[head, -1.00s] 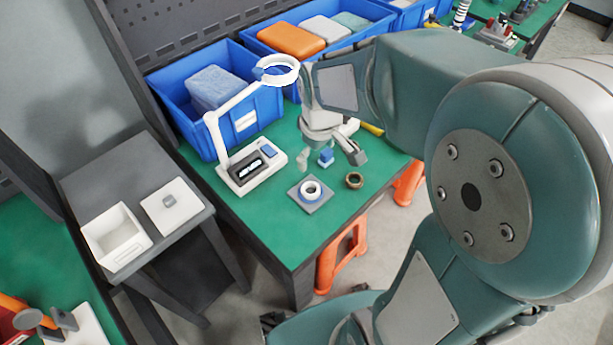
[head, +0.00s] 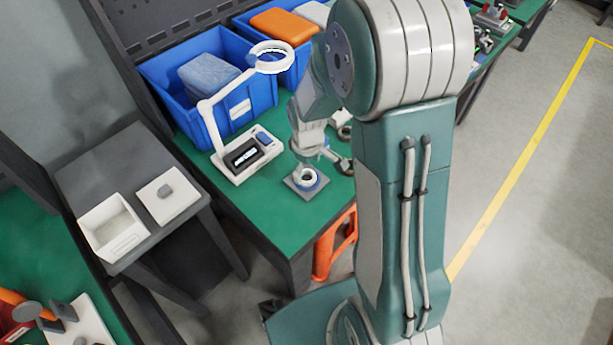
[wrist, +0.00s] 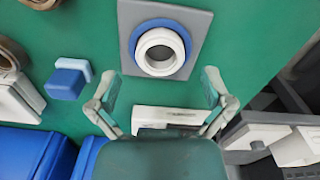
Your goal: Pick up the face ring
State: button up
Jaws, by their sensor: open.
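A white ring (wrist: 160,50) sits inside a blue ring (wrist: 184,38) on a square grey plate (wrist: 202,22) on the green bench. The same white ring shows in the head view (head: 308,176) near the bench's front. I cannot tell for sure whether it is the face ring. My gripper (wrist: 160,88) is open and empty, its fingertips spread below the plate in the wrist picture. In the head view my gripper (head: 322,157) hangs close above and behind the plate, partly covered by my arm. A brown ring (wrist: 12,56) is cut off at the wrist view's left edge.
A blue block (wrist: 66,84) lies left of my gripper in the wrist view. A magnifier lamp with a white base (head: 245,156) stands left of the plate. Blue bins (head: 195,125) line the back. Bare green bench lies in front of the plate (head: 275,222).

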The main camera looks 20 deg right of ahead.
jog(key=shift+f, duration=1.45)
jog(key=c, duration=1.1)
jog(key=shift+r, duration=0.55)
jog(key=r, duration=0.2)
jog(key=shift+s+r, duration=0.2)
jog(key=shift+r, duration=0.2)
jog(key=s+r, duration=0.3)
jog(key=s, duration=0.1)
jog(key=s+r, duration=0.3)
jog(key=s, duration=0.2)
jog(key=s+r, duration=0.3)
jog(key=s, duration=0.1)
jog(key=shift+s+a+r, duration=0.1)
jog(key=shift+s+a, duration=0.05)
jog(key=shift+s, duration=0.2)
